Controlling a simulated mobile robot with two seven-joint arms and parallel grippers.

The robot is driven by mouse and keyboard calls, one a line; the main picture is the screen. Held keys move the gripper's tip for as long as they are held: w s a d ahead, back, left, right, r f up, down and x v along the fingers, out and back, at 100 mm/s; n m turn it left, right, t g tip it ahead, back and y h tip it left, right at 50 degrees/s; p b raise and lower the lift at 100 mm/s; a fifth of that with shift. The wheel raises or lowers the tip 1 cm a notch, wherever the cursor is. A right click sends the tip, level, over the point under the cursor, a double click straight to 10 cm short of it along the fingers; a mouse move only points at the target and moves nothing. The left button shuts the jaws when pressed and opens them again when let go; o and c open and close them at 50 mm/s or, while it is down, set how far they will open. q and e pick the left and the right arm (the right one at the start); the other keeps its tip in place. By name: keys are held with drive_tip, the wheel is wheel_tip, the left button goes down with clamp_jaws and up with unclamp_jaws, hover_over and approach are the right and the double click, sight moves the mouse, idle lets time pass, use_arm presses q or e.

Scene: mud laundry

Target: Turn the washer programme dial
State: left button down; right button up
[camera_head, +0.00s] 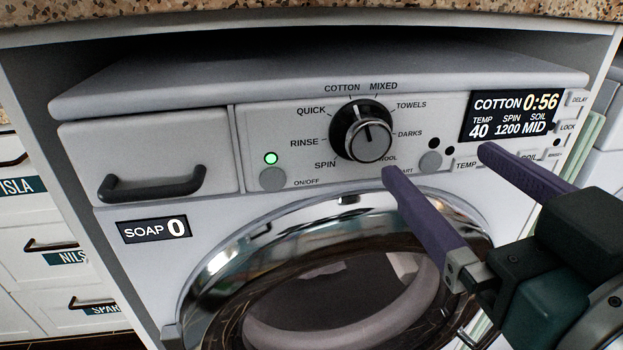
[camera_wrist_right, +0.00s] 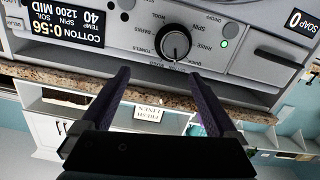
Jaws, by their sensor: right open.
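The washer programme dial (camera_head: 362,130) is a black ring with a silver knob on the white washer's panel. Labels such as COTTON, MIXED, QUICK and RINSE surround it, and its white mark points up toward COTTON and MIXED. My right gripper (camera_head: 437,165) is open and empty, its purple fingers in front of the panel, below and right of the dial. In the right wrist view, the dial (camera_wrist_right: 174,42) lies beyond the fingertips of the gripper (camera_wrist_right: 152,76), apart from them. My left gripper is not in view.
The washer display (camera_head: 512,115) reads COTTON 0:56. An on/off button (camera_head: 272,179) has a lit green light (camera_head: 270,158). The soap drawer (camera_head: 150,160) is at the left, the round door (camera_head: 340,275) below. A granite countertop (camera_head: 300,10) overhangs the washer.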

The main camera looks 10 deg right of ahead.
sight(372, 142)
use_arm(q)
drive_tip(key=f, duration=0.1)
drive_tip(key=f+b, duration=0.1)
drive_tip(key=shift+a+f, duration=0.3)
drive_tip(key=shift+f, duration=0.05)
use_arm(e)
drive_tip(key=shift+n+t+y, duration=0.3)
drive_tip(key=shift+y, duration=0.1)
drive_tip(key=w, duration=0.3)
drive_tip(key=w+a+f, duration=0.1)
drive_tip(key=w, duration=0.2)
drive_tip(key=w+a+f, duration=0.1)
drive_tip(key=w, duration=0.2)
drive_tip(key=shift+w+a+f, duration=0.2)
drive_tip(key=shift+w+a, duration=0.05)
drive_tip(key=shift+w, duration=0.15)
drive_tip(key=shift+c, duration=0.2)
drive_tip(key=c, duration=1.3)
